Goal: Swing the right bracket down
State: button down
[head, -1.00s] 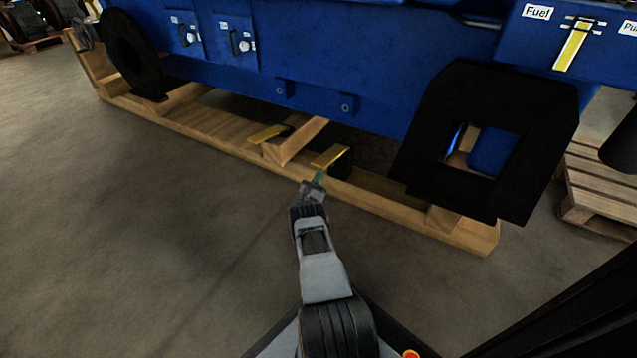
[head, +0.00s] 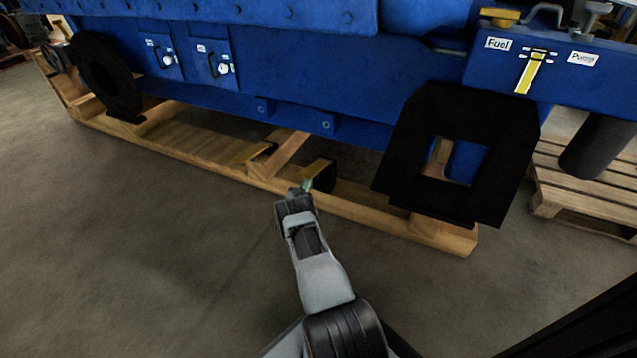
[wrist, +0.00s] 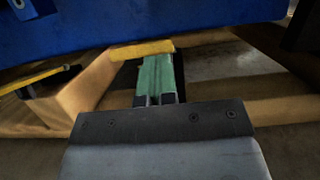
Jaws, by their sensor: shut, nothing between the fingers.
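The right bracket (head: 318,170) is a yellow-topped plate with a dark side, low beside the wooden skid under the blue engine. Its yellow edge (wrist: 142,50) spans the upper middle of the wrist view. The left bracket (head: 258,153) is similar and also shows at the left of the wrist view (wrist: 38,79). My gripper (head: 306,185) is at the near side of the right bracket. In the wrist view its green fingers (wrist: 156,75) are together and empty, their tips right at the lower side of the yellow edge. I cannot tell whether they touch it.
The blue engine body (head: 290,90) overhangs the brackets. The wooden skid (head: 200,158) runs along the floor in front. A black square-holed frame (head: 400,145) stands to the right, and a pallet (head: 575,190) beyond it. The floor at left (head: 130,250) is clear.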

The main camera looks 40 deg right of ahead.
jog(key=shift+s+d+f, duration=0.1)
jog(key=shift+s+d, duration=0.05)
jog(key=shift+d, duration=0.1)
